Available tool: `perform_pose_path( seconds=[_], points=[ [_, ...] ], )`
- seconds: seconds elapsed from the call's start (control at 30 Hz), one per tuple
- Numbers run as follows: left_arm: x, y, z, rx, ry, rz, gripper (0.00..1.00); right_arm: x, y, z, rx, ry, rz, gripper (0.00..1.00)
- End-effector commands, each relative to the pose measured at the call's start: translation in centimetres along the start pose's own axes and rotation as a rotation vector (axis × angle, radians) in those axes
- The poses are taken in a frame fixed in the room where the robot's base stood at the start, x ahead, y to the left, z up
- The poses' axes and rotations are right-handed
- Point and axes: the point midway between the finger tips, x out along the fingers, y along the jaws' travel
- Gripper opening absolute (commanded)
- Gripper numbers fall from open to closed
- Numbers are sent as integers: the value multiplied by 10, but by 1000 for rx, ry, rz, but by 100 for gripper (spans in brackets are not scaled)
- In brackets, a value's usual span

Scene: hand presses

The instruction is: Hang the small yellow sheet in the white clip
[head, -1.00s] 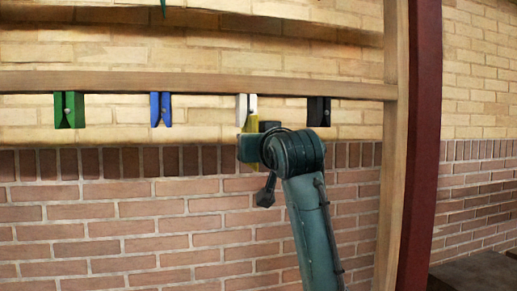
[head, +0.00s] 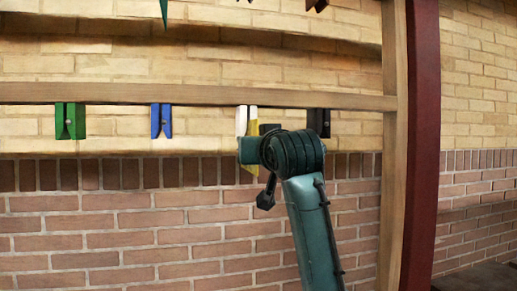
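The white clip (head: 241,121) hangs from the wooden rail, third from the left. The small yellow sheet (head: 253,128) is at the clip's right side and runs down behind my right gripper (head: 249,151). A tip of it shows below the gripper. I cannot tell whether the sheet is between the clip's jaws or in front of them. The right gripper is just below the clip, with its fingers mostly hidden by its own wrist, so its opening does not show. My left gripper is not in view.
A green clip (head: 70,121), a blue clip (head: 161,120) and a black clip (head: 318,122) hang from the same rail (head: 200,94). The black clip is close to my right wrist. A wooden post (head: 394,190) and a dark red post (head: 420,170) stand at right. A brick wall is behind.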

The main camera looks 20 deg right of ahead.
Motion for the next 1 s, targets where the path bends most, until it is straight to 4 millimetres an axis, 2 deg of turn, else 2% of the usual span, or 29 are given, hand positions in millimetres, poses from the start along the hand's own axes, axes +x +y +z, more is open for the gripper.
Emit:
perform_pose_path(
  seconds=[0.07, 0.37, 0.53, 0.67, 1.0],
  points=[
    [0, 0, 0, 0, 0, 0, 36, 0, 0, -1, 0, 3, 0, 0],
    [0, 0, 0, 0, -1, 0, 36, 0, 0, 0, 0, 2, 0, 26],
    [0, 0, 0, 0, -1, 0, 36, 0, 0, 0, 0, 1, 0, 27],
    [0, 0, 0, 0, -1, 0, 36, 0, 0, 0, 0, 1, 0, 38],
    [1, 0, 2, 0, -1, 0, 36, -4, 0, 0, 0, 1, 0, 38]
  ],
)
